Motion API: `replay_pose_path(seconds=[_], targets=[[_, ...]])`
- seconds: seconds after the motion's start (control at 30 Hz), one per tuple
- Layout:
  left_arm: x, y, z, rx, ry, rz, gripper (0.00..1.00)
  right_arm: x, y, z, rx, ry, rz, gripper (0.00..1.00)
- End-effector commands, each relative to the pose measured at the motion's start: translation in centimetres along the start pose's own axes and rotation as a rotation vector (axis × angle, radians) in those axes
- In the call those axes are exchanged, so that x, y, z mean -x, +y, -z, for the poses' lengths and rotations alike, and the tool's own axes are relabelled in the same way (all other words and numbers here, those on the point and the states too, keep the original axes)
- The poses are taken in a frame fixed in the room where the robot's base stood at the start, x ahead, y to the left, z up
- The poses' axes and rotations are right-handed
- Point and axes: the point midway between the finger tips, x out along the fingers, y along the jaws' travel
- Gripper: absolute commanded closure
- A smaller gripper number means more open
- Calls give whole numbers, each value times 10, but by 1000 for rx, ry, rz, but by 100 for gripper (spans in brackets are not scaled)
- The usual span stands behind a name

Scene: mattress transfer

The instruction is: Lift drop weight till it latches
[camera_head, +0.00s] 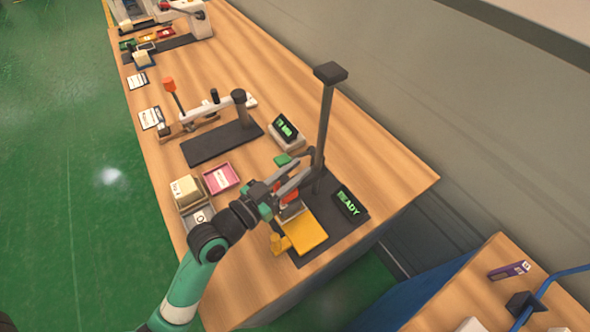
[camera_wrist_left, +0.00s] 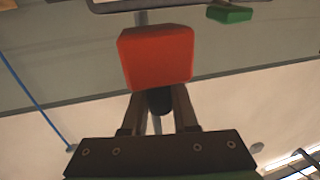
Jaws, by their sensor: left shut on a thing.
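The drop tester is a dark column (camera_head: 322,130) on a dark base at the near end of the bench. The red drop weight (camera_head: 291,198) sits low beside this column, partly hidden by my gripper. My left gripper (camera_head: 284,190) reaches in from the left and is shut on it. In the left wrist view, the red block (camera_wrist_left: 157,57) fills the space at the fingertips, with a dark round part below it. A yellow plate (camera_head: 303,234) lies beneath the weight. I cannot make out the latch. My right gripper is not in view.
A display (camera_head: 349,204) reading READY stands right of the column. Pink (camera_head: 221,178) and grey (camera_head: 201,217) trays lie left of the gripper. A second tester with a dark base (camera_head: 222,143) stands farther back. A green piece (camera_head: 282,159) is near the column.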

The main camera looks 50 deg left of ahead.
Motion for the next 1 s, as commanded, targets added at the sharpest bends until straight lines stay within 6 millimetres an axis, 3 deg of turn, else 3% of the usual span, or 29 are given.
replay_pose_path(seconds=[0.6,0.8,1.0], targets=[[0,0,164,0,2,0,100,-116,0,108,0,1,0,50],[0,0,196,0,4,0,100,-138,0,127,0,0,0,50],[0,0,204,0,8,0,100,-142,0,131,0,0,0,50]])
